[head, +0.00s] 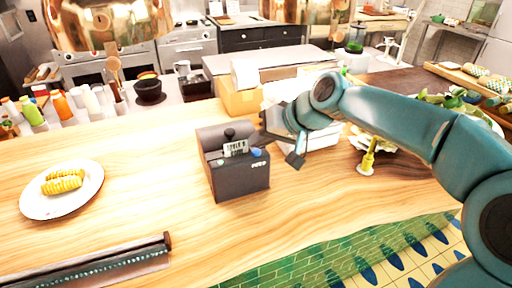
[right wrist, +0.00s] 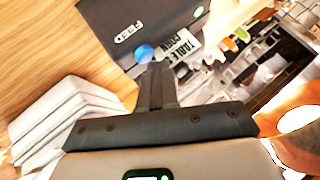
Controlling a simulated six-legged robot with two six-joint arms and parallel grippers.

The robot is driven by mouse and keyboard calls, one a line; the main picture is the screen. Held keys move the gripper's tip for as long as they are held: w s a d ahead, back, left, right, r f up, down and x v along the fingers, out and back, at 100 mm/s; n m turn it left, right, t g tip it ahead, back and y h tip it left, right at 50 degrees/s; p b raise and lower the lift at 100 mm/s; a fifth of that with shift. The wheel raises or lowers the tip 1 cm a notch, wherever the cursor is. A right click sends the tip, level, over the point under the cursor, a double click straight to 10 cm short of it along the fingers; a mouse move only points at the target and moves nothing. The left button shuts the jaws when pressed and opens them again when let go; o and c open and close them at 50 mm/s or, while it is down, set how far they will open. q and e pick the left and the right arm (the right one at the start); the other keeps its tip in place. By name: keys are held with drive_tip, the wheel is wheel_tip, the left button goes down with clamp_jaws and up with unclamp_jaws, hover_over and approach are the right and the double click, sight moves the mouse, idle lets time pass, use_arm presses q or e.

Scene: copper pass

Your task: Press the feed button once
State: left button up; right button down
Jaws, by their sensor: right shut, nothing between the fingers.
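A dark grey ticket printer (head: 238,178) stands on the wooden counter. A blue feed button (head: 256,152) is on its top right front, beside a small printed label. My right gripper (head: 268,137) is shut and empty, just right of and behind the button. In the right wrist view the shut fingers (right wrist: 158,84) point at the printer (right wrist: 130,22), with their tips close below the blue button (right wrist: 145,53). I cannot tell whether they touch it. The label (right wrist: 180,45) sits to the right of the button there. My left gripper is not in view.
A white plate (head: 30,205) with yellow food is at the left, and a dark rail (head: 90,266) at the front left. A stack of white containers (right wrist: 75,120) lies left of the gripper. Counter around the printer's front is clear.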

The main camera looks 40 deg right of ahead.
sight(261, 155)
drive_tip(key=shift+r, duration=0.4)
wheel_tip(261, 155, up, 5)
drive_tip(key=p, duration=0.4)
drive_tip(key=shift+r, duration=0.1)
idle(0.8)
